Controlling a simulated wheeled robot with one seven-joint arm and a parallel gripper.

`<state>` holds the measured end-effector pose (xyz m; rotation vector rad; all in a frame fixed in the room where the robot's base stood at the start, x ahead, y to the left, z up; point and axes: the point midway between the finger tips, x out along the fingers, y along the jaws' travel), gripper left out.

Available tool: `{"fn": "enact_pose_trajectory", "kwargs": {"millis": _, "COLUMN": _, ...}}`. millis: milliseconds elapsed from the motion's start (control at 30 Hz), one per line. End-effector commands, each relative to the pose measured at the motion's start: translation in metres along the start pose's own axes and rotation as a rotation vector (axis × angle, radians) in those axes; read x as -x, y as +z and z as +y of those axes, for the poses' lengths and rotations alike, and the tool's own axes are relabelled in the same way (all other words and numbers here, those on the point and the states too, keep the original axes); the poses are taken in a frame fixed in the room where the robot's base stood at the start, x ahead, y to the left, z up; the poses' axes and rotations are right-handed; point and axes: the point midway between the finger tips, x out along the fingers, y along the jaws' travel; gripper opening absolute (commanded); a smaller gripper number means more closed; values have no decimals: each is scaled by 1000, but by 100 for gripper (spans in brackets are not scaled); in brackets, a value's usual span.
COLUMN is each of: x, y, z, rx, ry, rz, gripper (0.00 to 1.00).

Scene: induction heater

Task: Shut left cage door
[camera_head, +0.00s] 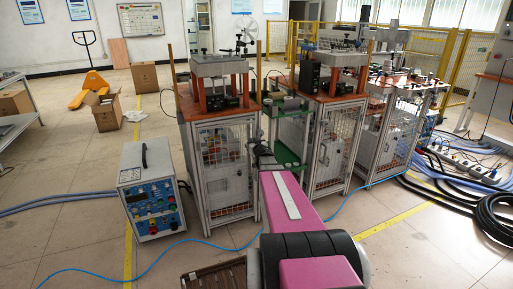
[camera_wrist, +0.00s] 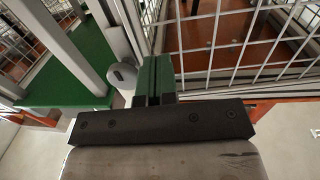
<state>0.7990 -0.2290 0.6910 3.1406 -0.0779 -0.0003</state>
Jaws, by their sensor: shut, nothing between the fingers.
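The left cage (camera_head: 224,170) is a grey metal frame with wire mesh walls under an orange top. Its mesh door faces the front; I cannot tell whether it is fully shut or slightly ajar. My gripper (camera_head: 262,150) is beside the cage's right front edge, in front of the gap between the left and middle cages. In the wrist view my green fingers (camera_wrist: 155,79) are shut and empty. White wire mesh (camera_wrist: 240,40) is just ahead and to the right of them. A rounded grey part (camera_wrist: 122,76) is close to their left side; contact is unclear.
A green shelf stand (camera_head: 288,150) is between the cages; its green surface (camera_wrist: 65,75) shows left in the wrist view. A control box (camera_head: 150,188) stands left of the cage. A blue hose (camera_head: 105,270) crosses the floor. Black cables (camera_head: 490,215) lie at right.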

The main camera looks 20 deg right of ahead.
Motion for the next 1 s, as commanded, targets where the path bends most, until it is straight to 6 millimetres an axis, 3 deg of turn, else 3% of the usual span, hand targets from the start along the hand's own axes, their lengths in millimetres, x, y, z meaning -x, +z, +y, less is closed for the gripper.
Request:
{"fn": "enact_pose_trajectory", "kwargs": {"millis": 100, "x": -17, "y": 1, "z": 0, "rx": 0, "ry": -1, "rz": 0, "gripper": 0}}
{"fn": "enact_pose_trajectory", "kwargs": {"millis": 533, "x": -22, "y": 0, "z": 0, "rx": 0, "ry": 0, "rz": 0, "gripper": 0}}
{"fn": "enact_pose_trajectory", "kwargs": {"millis": 800, "x": -55, "y": 0, "z": 1, "rx": 0, "ry": 0, "rz": 0, "gripper": 0}}
{"fn": "enact_pose_trajectory", "kwargs": {"millis": 1000, "x": -57, "y": 0, "z": 1, "rx": -1, "ry": -1, "rz": 2, "gripper": 0}}
